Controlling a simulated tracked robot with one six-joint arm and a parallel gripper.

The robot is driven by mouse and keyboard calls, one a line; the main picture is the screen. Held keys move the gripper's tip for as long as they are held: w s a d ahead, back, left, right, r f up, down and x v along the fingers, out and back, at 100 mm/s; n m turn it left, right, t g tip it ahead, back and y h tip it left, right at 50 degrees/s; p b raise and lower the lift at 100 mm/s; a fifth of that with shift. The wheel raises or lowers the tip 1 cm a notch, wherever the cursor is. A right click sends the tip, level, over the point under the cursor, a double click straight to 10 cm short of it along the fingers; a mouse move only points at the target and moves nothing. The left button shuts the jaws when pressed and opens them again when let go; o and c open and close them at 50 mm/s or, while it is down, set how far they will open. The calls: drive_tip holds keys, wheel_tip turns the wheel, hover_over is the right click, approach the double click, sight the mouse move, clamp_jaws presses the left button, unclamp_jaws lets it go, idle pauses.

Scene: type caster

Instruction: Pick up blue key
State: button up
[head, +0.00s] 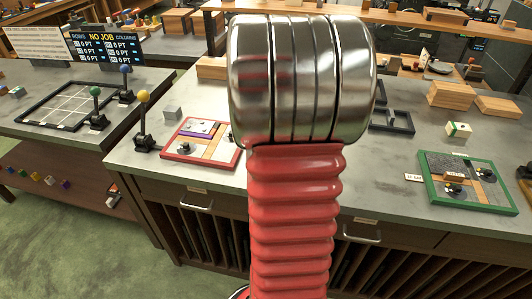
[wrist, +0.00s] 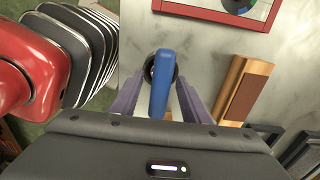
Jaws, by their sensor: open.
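In the wrist view, the blue key (wrist: 161,80) is a long, narrow blue piece, with part of a round dark shape visible around its upper part. My gripper (wrist: 161,88) is open, with one grey-purple finger on each side of the key. Narrow gaps seem to show between the fingers and the key, but I cannot tell for sure whether they touch. The key's lower end runs down toward the gripper body. In the head view, my red and metal arm blocks the middle, and neither the gripper nor this key can be made out.
A red-framed board (wrist: 235,14) and a wooden block with a brown face (wrist: 246,88) lie close by in the wrist view. In the head view, a green-framed board (head: 432,190) lies right, and a yellow-knobbed lever (head: 143,120) and grey cube (head: 172,113) stand left.

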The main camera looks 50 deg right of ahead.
drive_tip(key=shift+f, duration=0.3)
drive_tip(key=shift+c, duration=0.4)
clamp_jaws()
